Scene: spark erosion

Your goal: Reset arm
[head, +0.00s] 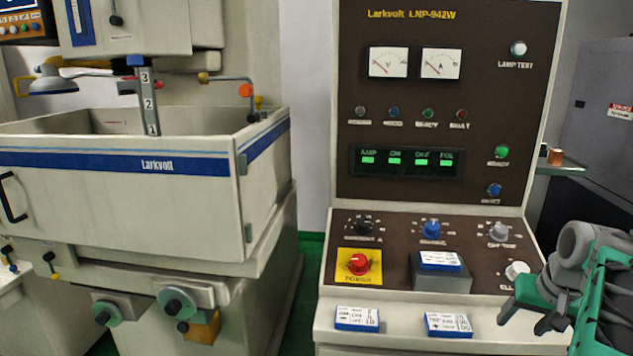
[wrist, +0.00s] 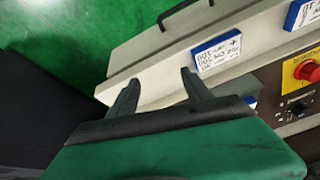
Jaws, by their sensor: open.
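My gripper (head: 530,308) is at the lower right of the head view, in front of the right end of the control cabinet's sloped panel. In the wrist view my gripper (wrist: 158,88) shows two dark fingers spread apart with nothing between them. Its fingers point toward the pale front ledge of the cabinet (wrist: 150,60). My green and grey arm enters from the right edge of the head view. Whether the fingers touch the cabinet cannot be told.
The cabinet (head: 545,100) carries meters, knobs and a red button (head: 358,264). Blue-edged cards (head: 357,318) (head: 448,324) lie on its ledge; another (head: 440,261) lies on a grey block (head: 440,277). The machine tank (head: 120,205) stands left. Green floor (head: 308,290) shows between them.

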